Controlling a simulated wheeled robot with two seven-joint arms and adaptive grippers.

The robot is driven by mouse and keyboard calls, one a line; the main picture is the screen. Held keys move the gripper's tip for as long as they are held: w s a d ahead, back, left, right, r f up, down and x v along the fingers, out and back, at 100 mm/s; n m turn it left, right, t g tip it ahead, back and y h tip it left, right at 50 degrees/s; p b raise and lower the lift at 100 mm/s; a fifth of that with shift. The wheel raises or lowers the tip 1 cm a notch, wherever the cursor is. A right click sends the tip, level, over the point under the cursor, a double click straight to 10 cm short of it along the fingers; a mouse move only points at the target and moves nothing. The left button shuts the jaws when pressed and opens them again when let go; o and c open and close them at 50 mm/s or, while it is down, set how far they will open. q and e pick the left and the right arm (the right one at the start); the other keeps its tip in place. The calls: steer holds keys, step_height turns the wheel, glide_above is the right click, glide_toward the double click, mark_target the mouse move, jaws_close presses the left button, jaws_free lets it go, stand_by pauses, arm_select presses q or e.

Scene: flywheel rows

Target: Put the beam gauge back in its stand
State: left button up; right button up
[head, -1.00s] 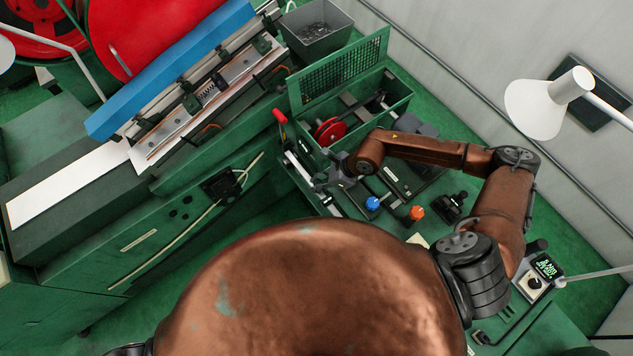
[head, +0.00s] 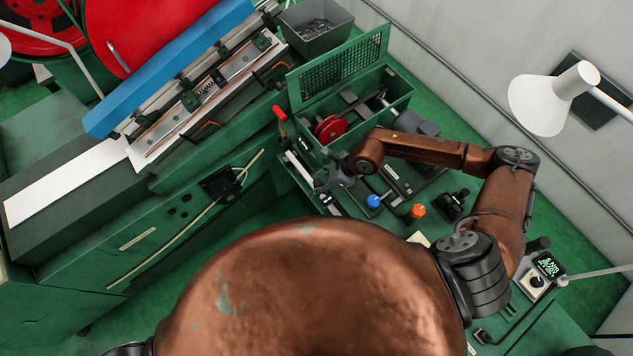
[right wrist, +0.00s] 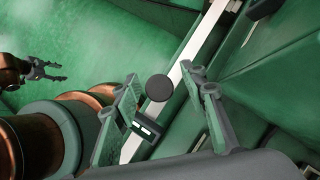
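A long pale bar, which looks like the beam gauge (right wrist: 192,72), runs diagonally under my right gripper in the right wrist view. A dark block with small light windows (right wrist: 146,129) sits on it. A round black knob or disc (right wrist: 159,88) shows between the fingers. In the head view the pale bar (head: 299,170) lies along the left edge of the green bench. My right gripper (right wrist: 159,74) is open, its fingers apart on either side of the bar; it also shows in the head view (head: 338,180). My left gripper (right wrist: 52,71) is open and empty, far off. I cannot make out the stand clearly.
A green tray with a mesh back (head: 340,68) holds a red disc (head: 330,128). A blue knob (head: 373,201), an orange knob (head: 418,211) and a red handle (head: 279,113) stand close by. A grey bin (head: 316,30) and a white lamp (head: 545,100) are farther off.

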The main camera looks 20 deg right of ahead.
steer(key=shift+d, duration=0.1)
steer(key=v, duration=1.2)
steer(key=shift+f, duration=0.1)
stand_by(0.3)
